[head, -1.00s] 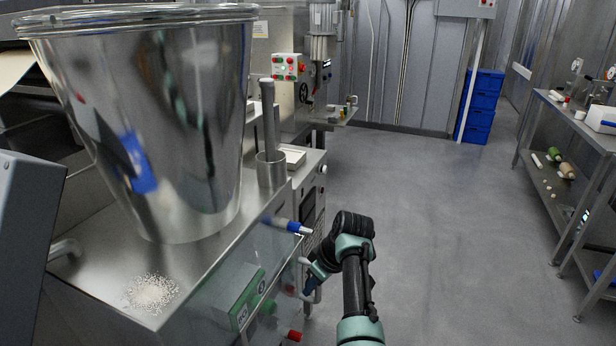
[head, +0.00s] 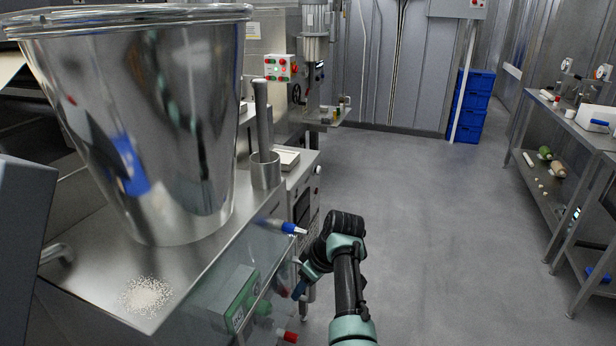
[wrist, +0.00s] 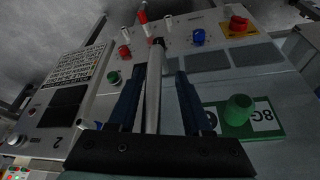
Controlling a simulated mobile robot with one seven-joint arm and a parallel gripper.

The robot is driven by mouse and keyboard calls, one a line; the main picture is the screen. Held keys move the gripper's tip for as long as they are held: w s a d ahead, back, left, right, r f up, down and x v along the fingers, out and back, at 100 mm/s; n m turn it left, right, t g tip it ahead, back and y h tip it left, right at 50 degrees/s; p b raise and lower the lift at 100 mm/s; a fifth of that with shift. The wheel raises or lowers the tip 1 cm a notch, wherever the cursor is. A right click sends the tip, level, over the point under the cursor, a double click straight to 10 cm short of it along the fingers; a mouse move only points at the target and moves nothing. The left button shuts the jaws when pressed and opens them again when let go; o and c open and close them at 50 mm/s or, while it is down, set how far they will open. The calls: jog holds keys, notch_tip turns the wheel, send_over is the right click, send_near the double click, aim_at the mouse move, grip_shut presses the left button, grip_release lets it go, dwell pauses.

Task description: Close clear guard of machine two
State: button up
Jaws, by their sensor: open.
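The clear guard (head: 236,262) shows in the head view as a see-through panel at the front of the near machine, with a green label and knobs visible through or beside it. My gripper (wrist: 158,74) is open, with its dark blue fingers on either side of a pale grey bar (wrist: 154,90) in the wrist view. Gaps show beside the bar; whether it belongs to the guard I cannot tell. In the head view my blue fingertips are low beside the machine's front, partly hidden by my wrist. A "2" shows on a panel (wrist: 45,118) in the wrist view.
A large steel hopper (head: 150,130) stands on the machine top, near spilled white grains (head: 147,296). A blue-and-white rod end (head: 287,228) sticks out above my fingers. Blue crates (head: 470,105) and a steel shelf (head: 560,190) stand right; the floor between is clear.

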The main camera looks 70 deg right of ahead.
jog(key=v, duration=1.2)
jog(key=shift+s+a+r, duration=0.15)
jog(key=shift+a+r, duration=0.1)
jog(key=shift+r, duration=0.05)
